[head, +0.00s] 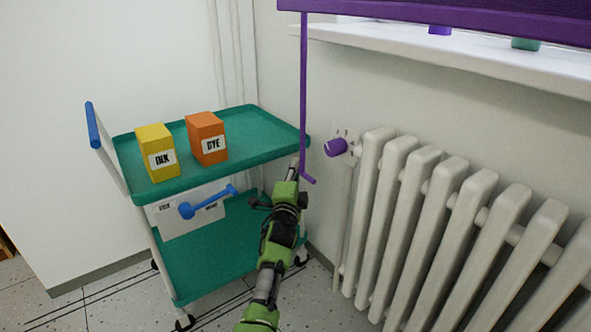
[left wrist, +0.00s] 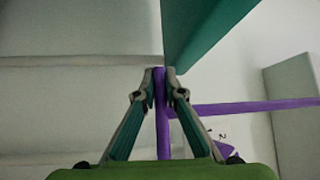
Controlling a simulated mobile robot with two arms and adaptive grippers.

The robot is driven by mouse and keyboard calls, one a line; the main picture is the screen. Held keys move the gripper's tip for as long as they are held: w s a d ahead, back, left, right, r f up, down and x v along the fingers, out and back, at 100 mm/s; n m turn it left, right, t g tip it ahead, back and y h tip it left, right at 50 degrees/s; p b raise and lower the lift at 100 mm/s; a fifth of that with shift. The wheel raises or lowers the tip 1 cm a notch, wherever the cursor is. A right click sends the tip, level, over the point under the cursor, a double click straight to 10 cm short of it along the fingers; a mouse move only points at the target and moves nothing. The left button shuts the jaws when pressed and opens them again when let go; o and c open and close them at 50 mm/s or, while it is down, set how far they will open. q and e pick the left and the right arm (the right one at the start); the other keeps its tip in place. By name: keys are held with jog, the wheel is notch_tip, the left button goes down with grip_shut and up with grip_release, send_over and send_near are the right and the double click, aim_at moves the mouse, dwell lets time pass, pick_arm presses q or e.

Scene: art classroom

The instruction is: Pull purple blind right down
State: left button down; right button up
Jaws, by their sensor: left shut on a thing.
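The purple blind (head: 450,14) shows at the top right of the head view, partway across the window. A thin purple pull rod (head: 304,90) hangs from its left end down to a short crossbar (head: 308,179). My left gripper (head: 296,166) is at the lower end of the rod. In the left wrist view, the fingers of my left gripper (left wrist: 166,80) are shut on a purple bar (left wrist: 162,115), with another purple bar (left wrist: 245,106) running off to the right. The fingertips are small and partly hidden in the head view. My right gripper is not in view.
A teal cart (head: 255,115) with a yellow box (head: 155,140) and an orange box (head: 205,128) stands left of my arm, close to the gripper. A white radiator (head: 425,195) with a purple valve knob (head: 336,147) is on the right, below the windowsill (head: 430,48).

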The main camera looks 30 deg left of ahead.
pick_arm(q)
jog(key=shift+d+f, duration=0.1)
jog(key=shift+f, duration=0.45)
jog(key=c, duration=2.2)
grip_release()
jog(key=shift+o, duration=0.6)
jog(key=shift+r, duration=0.1)
jog(key=shift+r, duration=0.1)
jog(key=shift+s, duration=0.15)
jog(key=v, duration=1.2)
